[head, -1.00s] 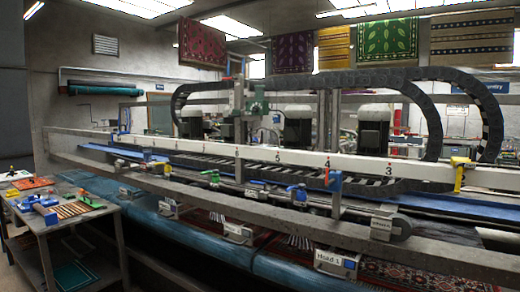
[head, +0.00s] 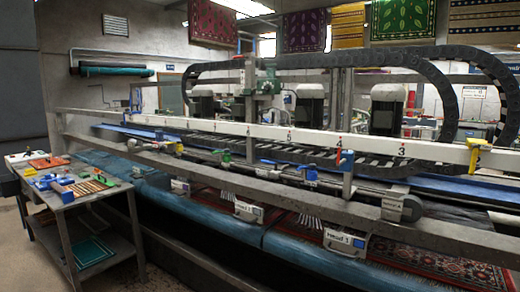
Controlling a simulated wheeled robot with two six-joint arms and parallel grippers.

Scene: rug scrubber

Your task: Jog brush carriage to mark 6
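A long white rail (head: 300,138) with black numerals runs across the machine; I read 3, 4 and 5, rising to the left, while marks further left are too small to read. A grey upright with a green motor-like unit (head: 267,86) stands behind the rail, left of the 5; it may be the brush carriage, but I cannot be sure. A yellow clamp (head: 476,156) sits on the rail's right part. Neither of my grippers is in view.
A grey work table (head: 62,196) with tools and trays stands at the left. A grey front beam (head: 290,199) runs along the machine, with labelled boxes (head: 345,241) below it over a patterned rug (head: 430,262). Black cable chains (head: 440,90) loop above. Floor shows at bottom left.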

